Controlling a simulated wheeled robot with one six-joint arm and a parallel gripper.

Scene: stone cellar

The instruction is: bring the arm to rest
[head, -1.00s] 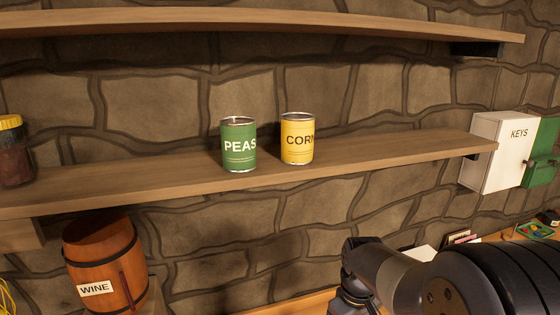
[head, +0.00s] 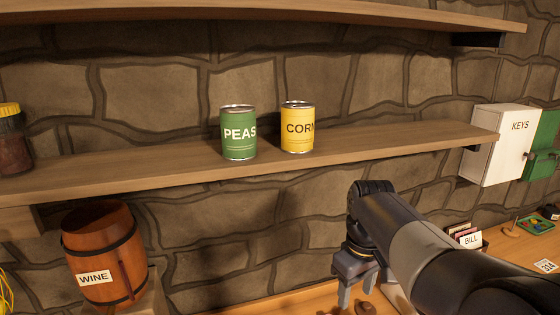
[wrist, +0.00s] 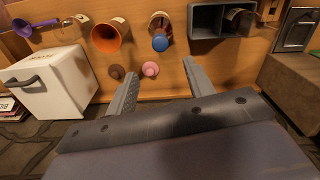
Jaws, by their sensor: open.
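My arm reaches in from the lower right of the head view, and my gripper (head: 357,291) points down over the wooden bench (head: 285,303). In the wrist view my gripper (wrist: 160,72) shows two spread fingers with nothing between them. A small pink round thing (wrist: 150,69) and a brown one (wrist: 116,72) appear beyond the fingertips, apart from them as far as I can tell.
A green peas can (head: 239,133) and a yellow corn can (head: 298,129) stand on the middle shelf (head: 400,141). A wine barrel (head: 103,252) is at lower left. A white key cabinet (head: 505,145) hangs at right. The wrist view shows an orange cup (wrist: 108,38).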

